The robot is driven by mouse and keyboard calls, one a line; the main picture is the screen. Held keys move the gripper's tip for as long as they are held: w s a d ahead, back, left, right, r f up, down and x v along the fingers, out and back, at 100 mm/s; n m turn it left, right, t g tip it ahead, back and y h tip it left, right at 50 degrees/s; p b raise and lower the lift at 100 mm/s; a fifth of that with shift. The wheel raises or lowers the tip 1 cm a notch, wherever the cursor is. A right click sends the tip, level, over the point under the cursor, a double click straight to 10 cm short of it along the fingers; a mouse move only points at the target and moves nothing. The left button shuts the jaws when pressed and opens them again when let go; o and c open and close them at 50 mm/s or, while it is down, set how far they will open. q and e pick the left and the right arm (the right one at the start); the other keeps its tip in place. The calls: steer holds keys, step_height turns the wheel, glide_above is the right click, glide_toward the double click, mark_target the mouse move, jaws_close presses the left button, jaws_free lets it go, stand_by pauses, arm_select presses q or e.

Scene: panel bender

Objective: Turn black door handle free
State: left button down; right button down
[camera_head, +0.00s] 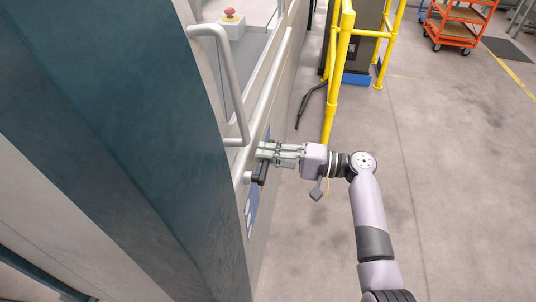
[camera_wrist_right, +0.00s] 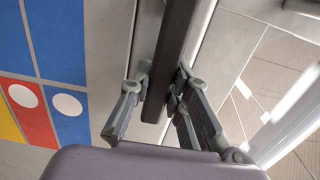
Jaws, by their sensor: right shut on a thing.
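The black door handle (camera_head: 264,172) sits on the side of the grey machine door in the head view, beside the grey rail. It also shows in the right wrist view as a dark bar (camera_wrist_right: 178,55) running up between the fingers. My right gripper (camera_head: 264,152) reaches in from the right and is shut on the black handle. In the right wrist view the fingers of my right gripper (camera_wrist_right: 158,98) lie on either side of the bar. Part of the handle is hidden by the fingers. My left gripper is not in view.
A large grey tubular handle (camera_head: 231,85) stands out from the machine above the black handle. A red emergency button (camera_head: 230,13) sits behind it. Yellow guard rails (camera_head: 338,70) stand at the back. An orange cart (camera_head: 456,24) is far right. The floor (camera_head: 450,180) at right is clear.

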mark_target(249, 187)
steer(key=shift+f, duration=0.1)
steer(key=f+m+p, duration=0.1)
steer(key=m, duration=0.2)
steer(key=shift+s+f+p, duration=0.2)
steer(key=shift+f+p, duration=0.15)
steer(key=shift+f, duration=0.05)
steer(key=f+m+p, duration=0.1)
steer(key=m, duration=0.1)
steer(key=s+f+m+p, duration=0.1)
steer(key=shift+a+m, duration=0.1)
steer(key=shift+m, duration=0.3)
steer(key=shift+s+a+f+m+p, duration=0.15)
steer(key=shift+s+f+m+p, duration=0.4)
steer(key=shift+m+p, duration=0.5)
steer(key=shift+s+a+f+m+p, duration=0.1)
steer(key=shift+s+f+m+p, duration=0.5)
steer(key=shift+m, duration=0.75)
steer(key=shift+s+a+f+m+p, duration=0.15)
steer(key=shift+s+f+m+p, duration=0.4)
steer(key=shift+m+p, duration=0.55)
steer(key=shift+s, duration=0.15)
steer(key=c, duration=1.5)
jaws_free()
steer(key=shift+r, duration=0.1)
